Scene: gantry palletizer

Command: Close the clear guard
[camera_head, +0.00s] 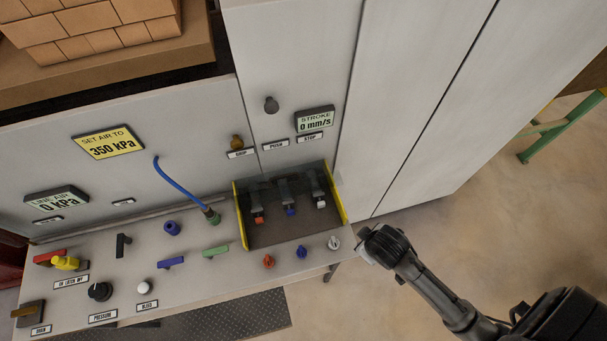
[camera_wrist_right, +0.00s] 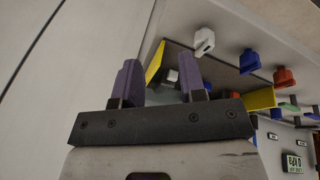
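The guard box (camera_head: 290,233) has yellow side plates and a dark tray, and sits at the right end of the sloping panel. Three levers, tipped red, blue and white, stand inside it. A tinted see-through sheet (camera_head: 262,182) seems to stand at its back edge; its exact angle is hard to tell. My right gripper (camera_head: 366,246) is to the right of the box, apart from it, near the panel's right edge. In the right wrist view, its two purple fingers (camera_wrist_right: 160,82) are spread with nothing between them; a yellow plate (camera_wrist_right: 155,62) shows beyond. My left gripper is out of view.
Red, blue and white knobs (camera_head: 301,252) line the panel just in front of the box. A blue hose (camera_head: 180,182) ends at a green fitting left of it. Tall grey cabinet doors (camera_head: 415,90) rise behind. Open floor (camera_head: 430,235) lies to the right.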

